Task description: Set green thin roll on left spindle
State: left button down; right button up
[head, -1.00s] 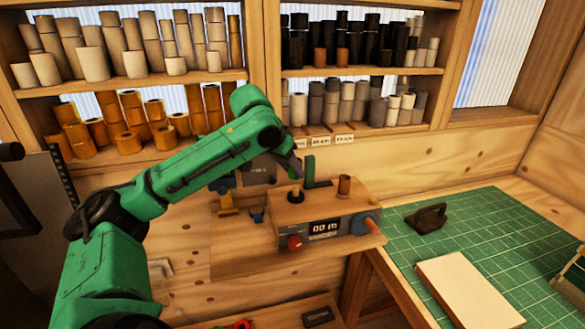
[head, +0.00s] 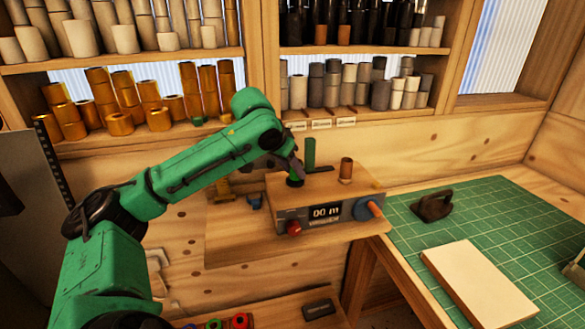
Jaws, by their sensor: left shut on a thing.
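The winding machine (head: 330,203) has a dial, a "00 m" display and a red knob. Its left spindle base (head: 294,183) is a dark disc on the machine's top left. My left gripper (head: 296,172) is directly over this spindle, its dark fingers pointing down. It is shut on the green thin roll (head: 294,178), of which only a small green part shows at the fingertips, just above or on the disc. I cannot tell whether the roll is around the spindle. A brown roll (head: 346,169) stands upright at the machine's right. My right gripper is not in view.
Shelves of rolls (head: 150,115) line the back wall. A green cutting mat (head: 475,222) lies at right with a dark tool (head: 431,208) and a pale block (head: 480,285).

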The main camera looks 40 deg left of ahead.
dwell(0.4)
pick_arm(q)
jog(key=shift+c, duration=2)
grip_release()
jog(key=shift+s+r, duration=0.2)
jog(key=shift+r, duration=0.15)
jog(key=v, duration=1.3)
jog(key=shift+s+r+p, duration=0.25)
jog(key=shift+r+p, duration=0.05)
jog(key=shift+p, duration=0.05)
